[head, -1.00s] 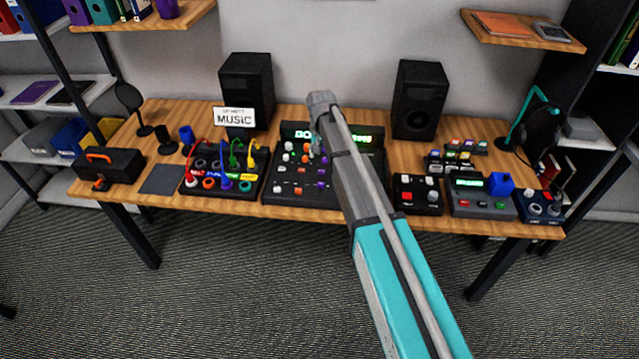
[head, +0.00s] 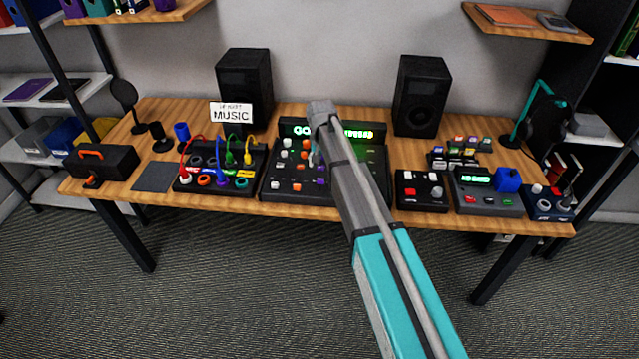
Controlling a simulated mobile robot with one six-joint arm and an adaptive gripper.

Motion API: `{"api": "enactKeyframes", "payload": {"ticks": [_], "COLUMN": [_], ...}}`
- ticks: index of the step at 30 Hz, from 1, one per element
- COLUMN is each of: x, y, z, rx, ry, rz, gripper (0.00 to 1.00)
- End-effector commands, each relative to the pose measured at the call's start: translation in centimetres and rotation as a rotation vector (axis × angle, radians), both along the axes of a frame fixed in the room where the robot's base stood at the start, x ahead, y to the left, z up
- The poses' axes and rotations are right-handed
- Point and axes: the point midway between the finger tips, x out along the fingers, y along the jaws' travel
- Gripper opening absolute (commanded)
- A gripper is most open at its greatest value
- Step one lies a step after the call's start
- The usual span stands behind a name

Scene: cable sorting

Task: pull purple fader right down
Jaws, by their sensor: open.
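A black mixer (head: 268,188) with white, orange and purple caps and a green-lit display stands at the middle of the desk. A small purple cap (head: 321,182) shows on it, just left of my arm; I cannot tell surely whether it is the purple fader. My gripper (head: 312,158) is over the mixer, pointing down among its caps, a little above and left of that purple cap in the picture. Its jaws are open and mostly hidden by my own wrist. I cannot tell whether they touch a cap. My arm hides the mixer's right-middle part.
A cable patch box (head: 220,188) with coloured cables stands left of the mixer. A small black box (head: 421,204) with a red button stands close on its right. Two black speakers (head: 243,85) (head: 421,97) and a MUSIC sign (head: 231,114) stand behind.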

Motion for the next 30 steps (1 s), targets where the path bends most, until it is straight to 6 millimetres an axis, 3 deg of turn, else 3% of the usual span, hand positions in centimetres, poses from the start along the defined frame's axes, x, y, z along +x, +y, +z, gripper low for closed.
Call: {"api": "enactKeyframes", "payload": {"ticks": [18,30], "x": [0.0,0.0], "y": [0.1,0.1], "z": [-5.1,-7.0], "rx": [0.000,0.000], "ry": [0.000,0.000], "rz": [0.001,0.001], "gripper": [0.69,0.69]}}
